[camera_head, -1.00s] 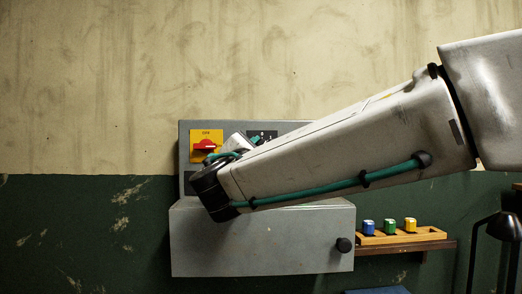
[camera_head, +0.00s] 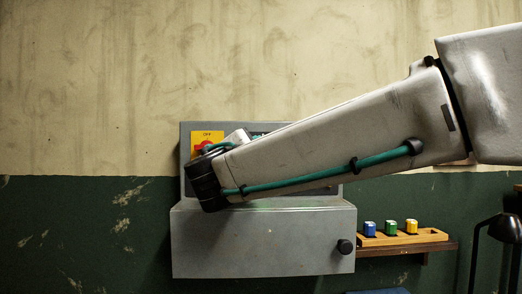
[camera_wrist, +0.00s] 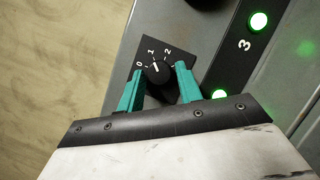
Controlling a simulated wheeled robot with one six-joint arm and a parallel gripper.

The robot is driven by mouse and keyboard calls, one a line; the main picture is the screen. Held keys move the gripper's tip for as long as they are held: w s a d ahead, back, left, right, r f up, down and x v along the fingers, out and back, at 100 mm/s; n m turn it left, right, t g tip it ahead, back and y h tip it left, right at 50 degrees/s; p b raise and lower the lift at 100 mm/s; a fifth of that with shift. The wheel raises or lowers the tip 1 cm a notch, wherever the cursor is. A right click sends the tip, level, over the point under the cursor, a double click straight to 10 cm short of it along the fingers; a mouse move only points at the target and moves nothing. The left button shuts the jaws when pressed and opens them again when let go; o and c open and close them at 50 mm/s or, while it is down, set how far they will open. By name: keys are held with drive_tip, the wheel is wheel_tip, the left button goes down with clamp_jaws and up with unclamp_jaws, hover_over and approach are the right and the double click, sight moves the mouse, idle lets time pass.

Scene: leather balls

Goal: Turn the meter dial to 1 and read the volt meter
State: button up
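The meter dial (camera_wrist: 157,70) is a black knob on a dark plate marked 0, 1 and 2 in the wrist view. A short white mark shows on the knob; which number it points to is hard to tell. My gripper (camera_wrist: 160,72) has its two teal fingers on either side of the knob, spread apart. A narrow gap seems to show beside the knob, and I cannot make out firm contact. In the head view my arm hides the gripper and most of the dial plate (camera_head: 258,133). The volt meter is not visible in either view.
The grey control box (camera_head: 262,240) is on the wall, with a red switch on a yellow plate (camera_head: 207,136) close to my wrist. Green lamps (camera_wrist: 258,22) are lit beside a 3. A wooden shelf (camera_head: 440,246) holds blue, green and yellow blocks at the right.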

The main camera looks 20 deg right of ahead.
drive_tip(key=shift+o, duration=0.8)
drive_tip(key=v, duration=0.8)
